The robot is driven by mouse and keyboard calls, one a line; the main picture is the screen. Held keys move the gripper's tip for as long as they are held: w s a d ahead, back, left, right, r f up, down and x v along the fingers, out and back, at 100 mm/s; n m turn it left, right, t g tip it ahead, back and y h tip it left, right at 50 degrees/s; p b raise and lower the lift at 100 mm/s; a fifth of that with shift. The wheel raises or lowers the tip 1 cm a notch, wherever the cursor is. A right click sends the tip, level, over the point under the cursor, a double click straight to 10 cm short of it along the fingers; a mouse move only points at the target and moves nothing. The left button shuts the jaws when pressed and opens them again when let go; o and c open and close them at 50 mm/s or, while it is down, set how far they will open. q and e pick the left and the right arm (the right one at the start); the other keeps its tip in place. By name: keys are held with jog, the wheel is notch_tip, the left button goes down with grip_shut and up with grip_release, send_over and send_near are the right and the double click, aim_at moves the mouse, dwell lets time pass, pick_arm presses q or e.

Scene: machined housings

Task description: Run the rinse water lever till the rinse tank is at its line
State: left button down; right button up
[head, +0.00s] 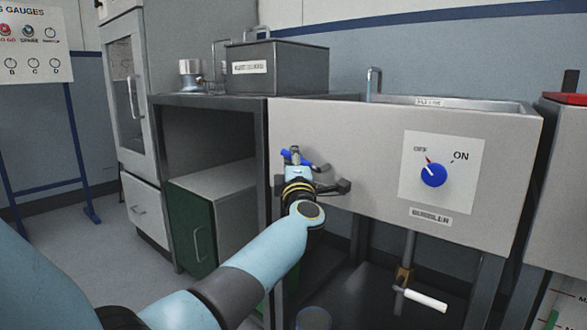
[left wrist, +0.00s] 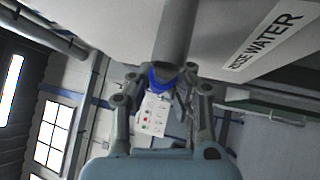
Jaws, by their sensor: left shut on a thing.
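The rinse water lever (head: 297,158) is blue and sits at the left end of the tank's grey front panel. My left gripper (head: 311,180) is at this lever and partly hides it. In the left wrist view the blue lever (left wrist: 160,78) shows between the fingers of the gripper (left wrist: 162,96), below a grey pipe. The gripper is shut on it. A RINSE WATER label (left wrist: 267,40) is beside the pipe. The steel tank (head: 455,103) has a raised rim; its water and line are hidden from this low angle. My right gripper is not in view.
A blue OFF/ON knob (head: 433,175) on a white plate is right of the lever, its mark toward OFF. Below the tank, a pipe carries a white handle (head: 426,300). A grey box (head: 276,68) stands on the bench at left. Floor at far left is clear.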

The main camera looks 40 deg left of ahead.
pick_arm(q)
jog(key=shift+m+t, duration=0.3)
jog(key=shift+m, duration=0.1)
jog(key=c, duration=1.2)
grip_release()
jog(key=shift+c, duration=0.2)
jog(key=v, duration=1.2)
